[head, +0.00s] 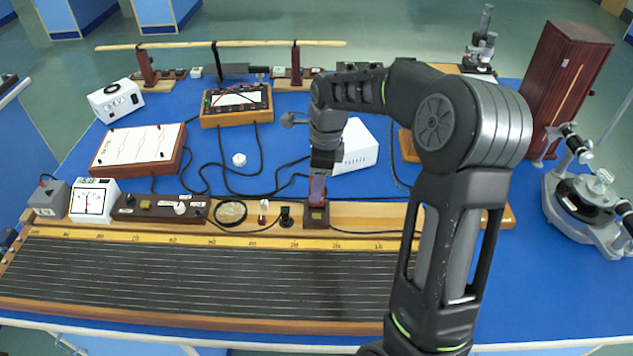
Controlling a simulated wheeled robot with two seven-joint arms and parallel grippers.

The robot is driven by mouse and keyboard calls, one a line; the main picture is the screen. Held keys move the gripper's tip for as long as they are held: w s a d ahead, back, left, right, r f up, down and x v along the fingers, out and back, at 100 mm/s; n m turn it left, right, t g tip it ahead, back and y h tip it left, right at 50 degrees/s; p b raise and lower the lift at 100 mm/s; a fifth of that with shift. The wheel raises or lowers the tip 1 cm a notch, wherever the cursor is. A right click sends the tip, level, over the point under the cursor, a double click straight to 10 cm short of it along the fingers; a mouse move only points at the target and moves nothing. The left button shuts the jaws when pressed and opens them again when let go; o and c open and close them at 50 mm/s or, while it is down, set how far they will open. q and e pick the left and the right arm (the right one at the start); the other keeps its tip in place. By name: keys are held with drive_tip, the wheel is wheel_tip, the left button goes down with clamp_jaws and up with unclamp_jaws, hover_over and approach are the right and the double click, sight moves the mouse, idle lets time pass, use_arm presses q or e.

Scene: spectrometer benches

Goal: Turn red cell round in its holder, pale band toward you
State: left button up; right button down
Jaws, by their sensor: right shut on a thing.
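The red cell (317,190) is a small dark red block. It stands upright in the small dark wooden holder (316,217) at the back edge of the long scale board. My right gripper (320,172) comes down on the cell from above and is shut on its top. The fingers hide the upper part of the cell. I cannot make out a pale band on the side facing me. My left gripper is not in view.
A black clip piece (286,217) and a ring lens (230,212) stand left of the holder. A white box (357,148) is close behind the gripper. Black cables cross the blue bench. My right forearm covers the board's right part.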

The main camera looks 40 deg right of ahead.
drive_tip(key=shift+f+b, duration=1.5)
drive_tip(key=shift+f, duration=0.5)
drive_tip(key=shift+f+b, duration=0.6)
drive_tip(key=shift+f, duration=0.4)
drive_tip(key=c, duration=0.6)
unclamp_jaws()
drive_tip(key=shift+c, duration=0.2)
drive_tip(key=shift+s+d+r+b, duration=0.1)
drive_tip(key=shift+d+r, duration=0.05)
drive_tip(key=shift+r, duration=1.15)
drive_tip(key=shift+s+d+r+b, duration=0.1)
drive_tip(key=shift+r+b, duration=0.05)
drive_tip(key=shift+r, duration=1.1)
drive_tip(key=shift+s+d+r+b, duration=0.1)
drive_tip(key=shift+d+r, duration=0.05)
drive_tip(key=shift+r, duration=1.15)
